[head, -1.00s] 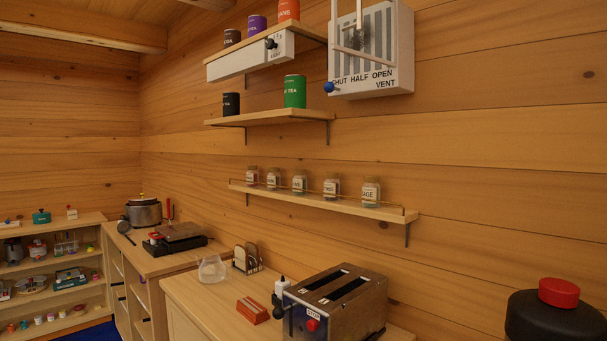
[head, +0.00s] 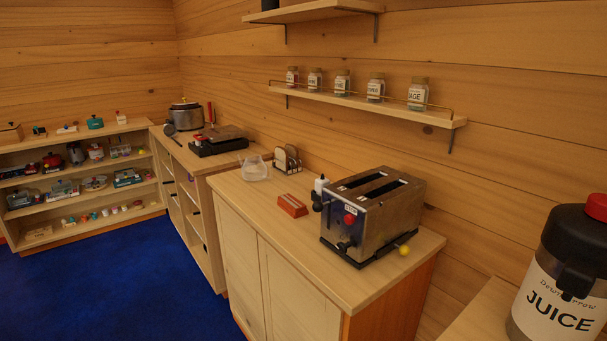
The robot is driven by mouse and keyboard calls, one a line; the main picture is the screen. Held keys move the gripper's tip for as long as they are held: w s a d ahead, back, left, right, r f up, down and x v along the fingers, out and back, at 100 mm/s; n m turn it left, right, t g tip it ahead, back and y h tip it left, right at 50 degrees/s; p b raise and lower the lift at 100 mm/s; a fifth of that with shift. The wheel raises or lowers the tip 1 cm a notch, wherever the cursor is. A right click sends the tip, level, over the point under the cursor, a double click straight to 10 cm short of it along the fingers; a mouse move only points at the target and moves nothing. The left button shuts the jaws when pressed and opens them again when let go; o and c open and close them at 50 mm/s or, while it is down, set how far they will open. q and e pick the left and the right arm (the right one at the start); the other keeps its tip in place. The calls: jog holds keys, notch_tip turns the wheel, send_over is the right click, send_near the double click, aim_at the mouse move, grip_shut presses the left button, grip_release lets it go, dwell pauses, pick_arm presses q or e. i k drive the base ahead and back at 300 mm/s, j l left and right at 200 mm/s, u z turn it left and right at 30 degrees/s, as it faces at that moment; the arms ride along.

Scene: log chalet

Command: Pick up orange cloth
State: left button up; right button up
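I do not see an orange cloth that I can make out for certain in the head view. A small orange-red block-like thing (head: 292,206) lies on the wooden counter (head: 262,215), left of the toaster; it looks stiff rather than like cloth. Neither of my grippers shows in the head view.
A juice jug (head: 560,275) stands at the right. Shelves (head: 80,190) line the far left. Blue floor (head: 120,285) is clear.

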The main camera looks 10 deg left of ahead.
aim_at(290, 205)
jog(key=z, duration=0.45)
jog(key=j+z, duration=0.15)
jog(key=z, duration=0.3)
jog(key=i+j+z, duration=0.1)
jog(key=z, duration=0.35)
jog(key=j+z, duration=0.3)
jog(key=j, duration=0.25)
jog(key=j+z, duration=0.3)
jog(key=j, duration=0.2)
jog(key=k+j+z, duration=0.15)
jog(key=j+z, duration=0.15)
jog(key=j, duration=0.2)
jog(key=k+j+z, duration=0.15)
jog(key=j+z, duration=0.15)
jog(key=j, duration=0.2)
